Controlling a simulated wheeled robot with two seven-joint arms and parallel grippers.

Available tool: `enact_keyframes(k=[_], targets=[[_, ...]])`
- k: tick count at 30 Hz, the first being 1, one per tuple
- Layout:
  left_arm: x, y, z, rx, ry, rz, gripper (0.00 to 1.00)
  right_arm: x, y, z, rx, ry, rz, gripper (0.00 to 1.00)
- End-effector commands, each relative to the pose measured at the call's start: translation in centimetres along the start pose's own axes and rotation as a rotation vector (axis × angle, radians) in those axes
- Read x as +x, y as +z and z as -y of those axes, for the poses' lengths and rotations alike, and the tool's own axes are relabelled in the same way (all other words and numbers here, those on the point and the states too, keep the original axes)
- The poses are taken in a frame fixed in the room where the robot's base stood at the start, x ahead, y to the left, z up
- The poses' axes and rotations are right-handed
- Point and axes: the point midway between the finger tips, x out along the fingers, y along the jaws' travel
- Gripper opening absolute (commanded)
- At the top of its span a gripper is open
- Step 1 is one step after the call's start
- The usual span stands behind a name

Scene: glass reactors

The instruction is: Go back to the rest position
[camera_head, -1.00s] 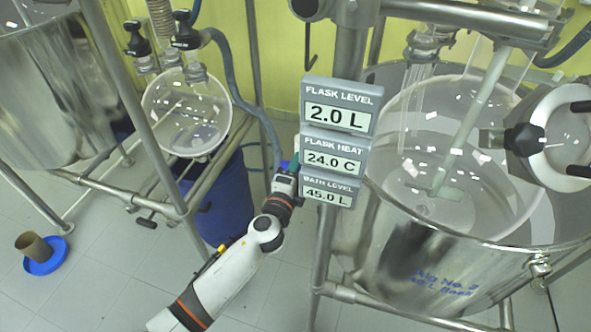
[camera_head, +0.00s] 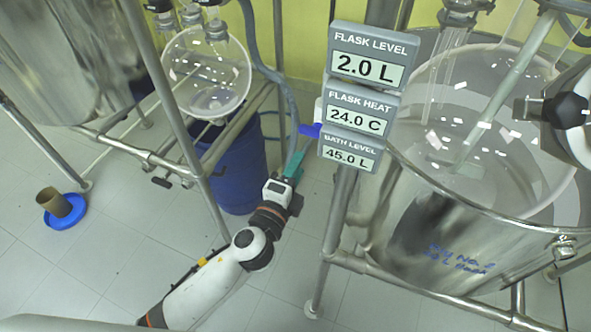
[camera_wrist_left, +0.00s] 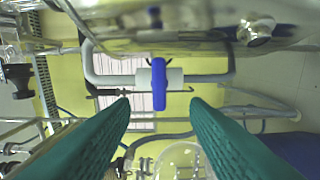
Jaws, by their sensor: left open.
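My left gripper (camera_head: 294,166) has teal fingers and is in the middle of the head view, below and left of the display stack. It is open. In the left wrist view the two fingers of my left gripper (camera_wrist_left: 160,112) stand wide apart with nothing between them. A blue valve handle (camera_wrist_left: 159,84) on a white pipe fitting (camera_wrist_left: 174,78) lies beyond the fingertips, apart from them. My right gripper is not in view.
The displays (camera_head: 360,95) read 2.0 L, 24.0 C and 45.0 L. A steel bath (camera_head: 440,240) with a glass vessel stands right. A round flask (camera_head: 205,75) hangs above a blue drum (camera_head: 235,175). A brown cup (camera_head: 52,200) stands on a blue lid (camera_head: 68,215). Floor is clear at lower left.

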Motion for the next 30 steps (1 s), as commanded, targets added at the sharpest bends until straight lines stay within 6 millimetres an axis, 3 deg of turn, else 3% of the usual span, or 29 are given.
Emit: enact_keyframes(k=[12,16,20,23,26,30], targets=[[0.0,0.0,0.0,-0.001,-0.001,0.0,0.42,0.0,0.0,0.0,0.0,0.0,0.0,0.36],[0.2,-0.5,2.1,-0.026,-0.044,-0.01,0.42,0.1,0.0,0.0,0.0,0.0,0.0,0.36],[0.0,-2.1,8.8,-0.122,-0.183,-0.052,0.42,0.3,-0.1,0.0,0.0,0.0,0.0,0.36],[-1.3,-3.9,16.0,-0.241,-0.33,-0.112,0.42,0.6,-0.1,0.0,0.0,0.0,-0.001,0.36],[-3.9,-5.5,23.2,-0.375,-0.473,-0.19,0.42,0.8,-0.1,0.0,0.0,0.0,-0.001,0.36],[-9.2,-7.3,32.4,-0.568,-0.652,-0.328,0.42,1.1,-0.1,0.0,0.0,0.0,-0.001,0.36]])
